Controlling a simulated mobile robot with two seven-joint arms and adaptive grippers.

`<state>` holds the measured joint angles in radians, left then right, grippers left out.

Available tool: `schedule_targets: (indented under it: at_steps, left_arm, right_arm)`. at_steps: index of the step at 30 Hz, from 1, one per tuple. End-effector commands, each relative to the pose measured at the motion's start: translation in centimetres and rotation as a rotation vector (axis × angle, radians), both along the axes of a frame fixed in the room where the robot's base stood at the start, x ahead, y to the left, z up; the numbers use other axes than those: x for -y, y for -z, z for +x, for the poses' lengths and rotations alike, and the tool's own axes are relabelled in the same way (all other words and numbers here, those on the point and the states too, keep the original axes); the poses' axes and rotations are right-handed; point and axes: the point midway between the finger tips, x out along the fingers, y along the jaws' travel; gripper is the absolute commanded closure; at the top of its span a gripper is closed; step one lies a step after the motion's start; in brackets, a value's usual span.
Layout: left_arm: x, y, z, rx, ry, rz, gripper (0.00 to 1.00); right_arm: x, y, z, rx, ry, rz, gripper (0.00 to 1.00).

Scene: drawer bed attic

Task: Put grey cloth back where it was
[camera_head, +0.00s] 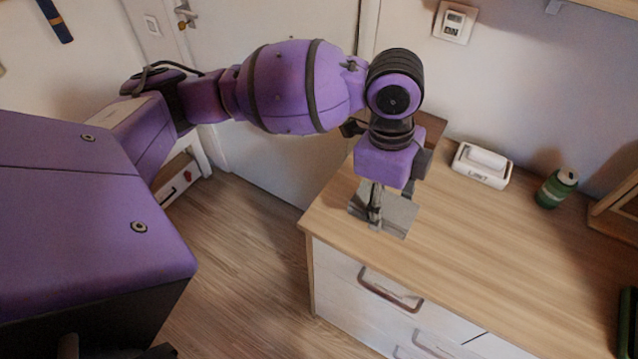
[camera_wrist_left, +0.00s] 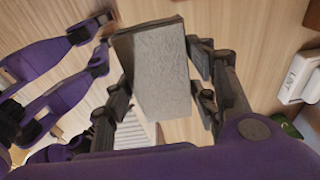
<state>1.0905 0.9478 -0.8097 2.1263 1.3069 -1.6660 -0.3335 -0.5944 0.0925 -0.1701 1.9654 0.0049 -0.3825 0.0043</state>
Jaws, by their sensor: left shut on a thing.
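The grey cloth (camera_head: 401,213) is a flat, light grey square piece near the front left corner of the wooden dresser top (camera_head: 480,250). My left gripper (camera_head: 375,208) comes down over it from above and is shut on it. In the left wrist view the cloth (camera_wrist_left: 160,80) shows as a grey panel between the two dark fingers of the gripper (camera_wrist_left: 160,100). I cannot tell whether the cloth touches the dresser top or hangs just above it. My right gripper is not clearly in view.
A white box (camera_head: 482,166) and a green can (camera_head: 556,188) stand toward the back of the dresser. A wooden box (camera_head: 425,127) is partly hidden behind my left wrist. Drawers with handles (camera_head: 391,290) are below. The middle of the dresser top is clear.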

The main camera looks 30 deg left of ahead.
Motion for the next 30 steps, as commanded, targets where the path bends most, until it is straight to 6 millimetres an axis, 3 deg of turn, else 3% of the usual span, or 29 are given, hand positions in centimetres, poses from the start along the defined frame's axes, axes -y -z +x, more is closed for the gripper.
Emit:
schedule_targets:
  at_steps: [4,12,19,25,30]
  left_arm:
    - [-2.6,2.1,2.7,-0.004,-0.007,0.002,0.72]
    - [-4.6,5.9,5.1,0.002,-0.001,-0.001,0.72]
    - [-5.3,7.1,5.9,0.002,-0.002,0.0,0.72]
    - [-5.4,9.9,6.0,0.003,0.0,-0.001,0.72]
    - [-5.4,10.1,6.1,0.007,0.001,0.0,0.72]
  right_arm:
    - [0.3,0.5,-0.3,-0.006,-0.002,-0.006,0.6]
    - [-0.1,0.7,0.0,0.001,0.005,0.002,0.6]
    - [-0.5,0.7,0.1,0.003,0.011,0.01,0.6]
    - [-0.5,1.0,-0.1,-0.002,0.01,0.009,0.6]
    - [-0.3,0.9,-0.1,-0.001,0.007,0.005,0.6]
